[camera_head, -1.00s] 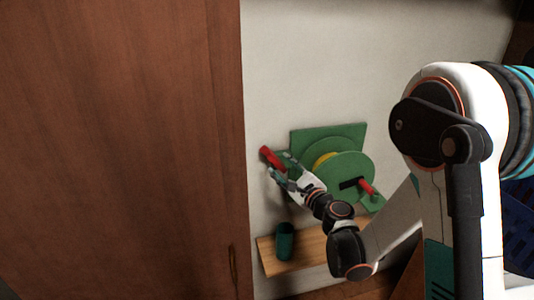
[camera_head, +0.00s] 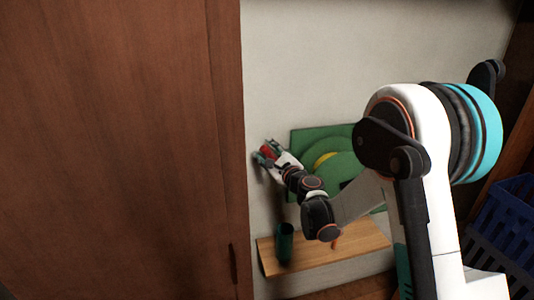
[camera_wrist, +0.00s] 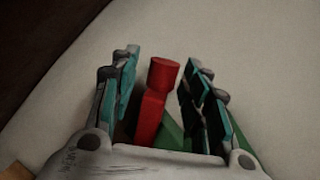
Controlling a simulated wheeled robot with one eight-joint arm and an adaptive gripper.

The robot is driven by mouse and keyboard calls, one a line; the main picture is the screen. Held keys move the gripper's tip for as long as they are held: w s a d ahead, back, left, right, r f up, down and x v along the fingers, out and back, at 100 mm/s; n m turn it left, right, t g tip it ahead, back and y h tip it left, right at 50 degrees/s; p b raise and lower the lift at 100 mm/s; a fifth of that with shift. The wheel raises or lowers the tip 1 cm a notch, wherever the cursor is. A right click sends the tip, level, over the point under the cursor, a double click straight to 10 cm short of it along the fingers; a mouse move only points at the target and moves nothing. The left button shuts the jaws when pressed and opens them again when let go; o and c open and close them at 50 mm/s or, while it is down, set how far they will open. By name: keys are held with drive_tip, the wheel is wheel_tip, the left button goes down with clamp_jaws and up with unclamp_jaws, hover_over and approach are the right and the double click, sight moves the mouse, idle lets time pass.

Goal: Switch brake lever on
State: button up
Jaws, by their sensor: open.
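The red brake lever (camera_wrist: 154,100) stands between the two fingers of my gripper (camera_wrist: 160,68) in the wrist view. The fingers are open, with a gap on each side of the lever. In the head view, my gripper (camera_head: 264,157) is at the left edge of the green winch-like device (camera_head: 304,138). Only a small red part of the lever (camera_head: 268,151) shows there; the rest is hidden by the gripper. A yellow drum (camera_head: 325,160) shows between green discs. My arm hides the device's lower right part.
A brown wooden panel (camera_head: 120,150) fills the left. A blue crate (camera_head: 505,225) stands at the lower right. The pale wall above the device is clear.

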sight(275, 156)
clamp_jaws()
drive_tip(key=shift+d, duration=0.1)
drive_tip(key=m, duration=0.1)
drive_tip(key=d+r+m+b, duration=0.1)
drive_tip(key=d+m+b, duration=0.1)
drive_tip(key=m, duration=0.1)
drive_tip(key=shift+w+d+r+t, duration=0.2)
drive_tip(key=shift+w+d+t, duration=0.05)
drive_tip(key=shift+w+t, duration=0.15)
drive_tip(key=shift+w+d+r+m+t+b, duration=0.25)
drive_tip(key=shift+d+m+b, duration=0.2)
drive_tip(key=shift+d+m, duration=0.5)
drive_tip(key=shift+w+d+r+m+t+b, duration=0.1)
drive_tip(key=shift+d+m+t+b, duration=0.35)
drive_tip(key=shift+m, duration=0.8)
drive_tip(key=shift+d, duration=0.15)
unclamp_jaws()
